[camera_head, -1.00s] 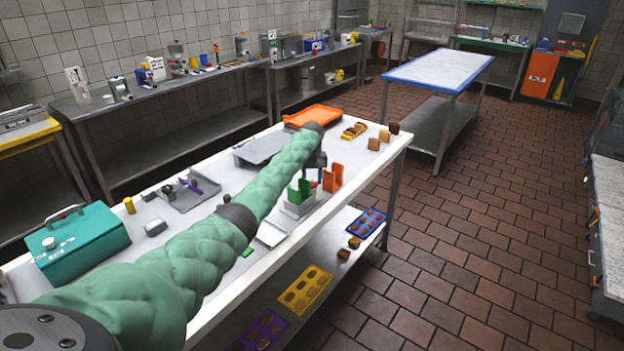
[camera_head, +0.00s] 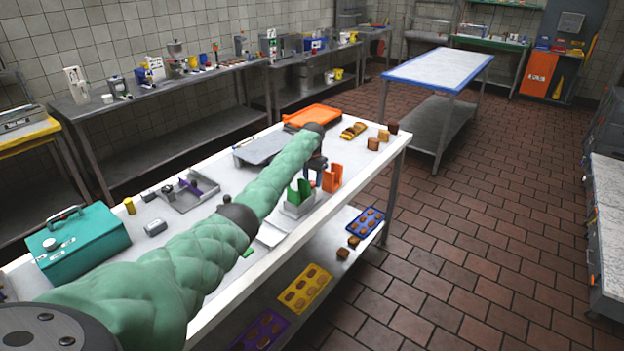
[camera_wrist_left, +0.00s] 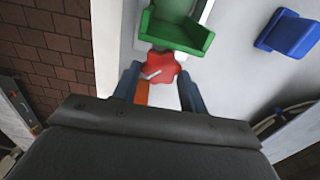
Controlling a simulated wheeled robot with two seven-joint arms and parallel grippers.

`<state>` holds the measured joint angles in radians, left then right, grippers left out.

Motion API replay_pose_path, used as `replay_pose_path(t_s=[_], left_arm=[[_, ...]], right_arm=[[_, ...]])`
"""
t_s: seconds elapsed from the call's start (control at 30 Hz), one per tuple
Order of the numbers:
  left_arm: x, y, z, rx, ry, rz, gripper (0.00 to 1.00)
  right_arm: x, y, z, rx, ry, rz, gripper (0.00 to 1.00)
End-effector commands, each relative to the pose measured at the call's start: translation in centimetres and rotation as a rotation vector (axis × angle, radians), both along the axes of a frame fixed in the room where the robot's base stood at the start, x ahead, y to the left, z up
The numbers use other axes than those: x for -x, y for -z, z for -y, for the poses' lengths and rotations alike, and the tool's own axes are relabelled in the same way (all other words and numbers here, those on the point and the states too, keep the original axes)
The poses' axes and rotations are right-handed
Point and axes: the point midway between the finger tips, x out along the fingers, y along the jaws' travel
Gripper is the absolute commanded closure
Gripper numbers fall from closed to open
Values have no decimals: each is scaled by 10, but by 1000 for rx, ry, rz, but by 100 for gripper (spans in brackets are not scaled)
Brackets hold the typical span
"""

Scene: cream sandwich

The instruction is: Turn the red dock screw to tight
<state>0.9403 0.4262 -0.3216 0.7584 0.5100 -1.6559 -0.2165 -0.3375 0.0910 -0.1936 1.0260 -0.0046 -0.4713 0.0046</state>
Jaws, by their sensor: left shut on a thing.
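The red dock screw (camera_wrist_left: 160,67) is a lobed red knob with a pale mark on its face, seen in the left wrist view just below a green holder (camera_wrist_left: 177,27). My left gripper (camera_wrist_left: 158,80) has its two dark fingers on either side of the knob and is shut on it. In the head view my left gripper (camera_head: 316,170) is small at the far end of the green-sleeved arm, beside the green holder (camera_head: 300,192) and an orange holder (camera_head: 331,178). The screw is hidden there. My right gripper is not in view.
A teal box (camera_head: 78,243), a grey tray (camera_head: 190,190) with a purple piece and an orange tray (camera_head: 312,115) stand on the white table. A blue piece (camera_wrist_left: 290,34) shows in the wrist view. Bread pieces (camera_head: 373,144) lie at the far end.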

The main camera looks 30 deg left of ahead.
Motion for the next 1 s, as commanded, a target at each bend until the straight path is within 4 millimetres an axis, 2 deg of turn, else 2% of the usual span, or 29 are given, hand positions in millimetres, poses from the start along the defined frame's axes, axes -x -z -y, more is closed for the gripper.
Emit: replay_pose_path(t_s=[0.37,0.7,1.0], left_arm=[[0,-1,1,0,351,3,80],[1,-2,2,-1,592,3,80],[1,-2,3,-1,694,3,80]], right_arm=[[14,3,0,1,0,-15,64],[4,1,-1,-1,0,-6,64],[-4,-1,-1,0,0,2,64]])
